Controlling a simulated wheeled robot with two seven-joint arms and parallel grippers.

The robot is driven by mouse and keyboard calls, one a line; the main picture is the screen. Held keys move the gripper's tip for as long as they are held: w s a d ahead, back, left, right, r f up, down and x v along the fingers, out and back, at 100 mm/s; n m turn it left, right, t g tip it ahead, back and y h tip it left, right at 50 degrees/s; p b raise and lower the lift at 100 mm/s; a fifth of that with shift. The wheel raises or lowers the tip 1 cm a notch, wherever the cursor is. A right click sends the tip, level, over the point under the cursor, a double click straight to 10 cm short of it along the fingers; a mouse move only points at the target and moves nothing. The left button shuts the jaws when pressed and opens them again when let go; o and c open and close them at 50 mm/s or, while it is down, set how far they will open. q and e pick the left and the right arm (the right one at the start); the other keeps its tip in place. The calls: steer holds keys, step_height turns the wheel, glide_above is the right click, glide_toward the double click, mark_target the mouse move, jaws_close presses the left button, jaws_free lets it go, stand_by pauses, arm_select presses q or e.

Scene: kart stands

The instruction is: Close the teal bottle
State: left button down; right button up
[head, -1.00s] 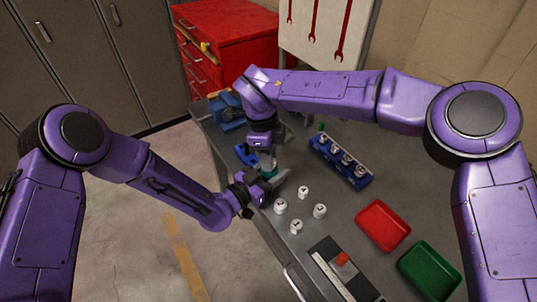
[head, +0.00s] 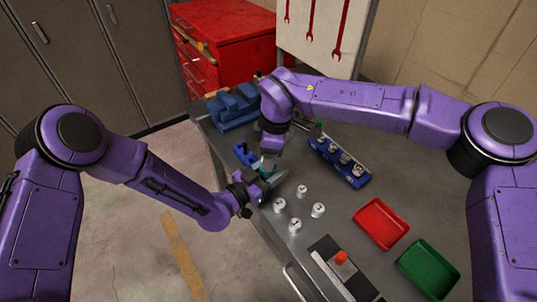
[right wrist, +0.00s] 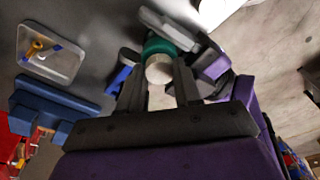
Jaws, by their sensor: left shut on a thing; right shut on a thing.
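The teal bottle (head: 267,168) is held over the near left part of the grey bench, partly hidden by my grippers. In the right wrist view its teal body (right wrist: 158,46) shows behind a white cap (right wrist: 159,70) at its top. My left gripper (head: 270,178) comes in from the side and is shut on the bottle. My right gripper (right wrist: 158,92) is above, shut on the white cap between its two fingers. The cap is in line with the bottle; I cannot tell how tightly it is seated.
Several white caps (head: 302,190) stand on the bench in front. A blue rack (head: 354,178) with bottles is to the right. A red tray (head: 381,224), a green tray (head: 428,269) and a blue vise (head: 235,108) are also on the bench.

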arm_select(q)
steer(key=shift+a+f, duration=0.1)
steer(key=shift+f, duration=0.05)
arm_select(e)
steer(key=m, duration=0.5)
steer(key=shift+s+m+t, duration=0.1)
steer(key=shift+m+t, duration=0.2)
steer(key=shift+m, duration=0.1)
steer(key=o, duration=1)
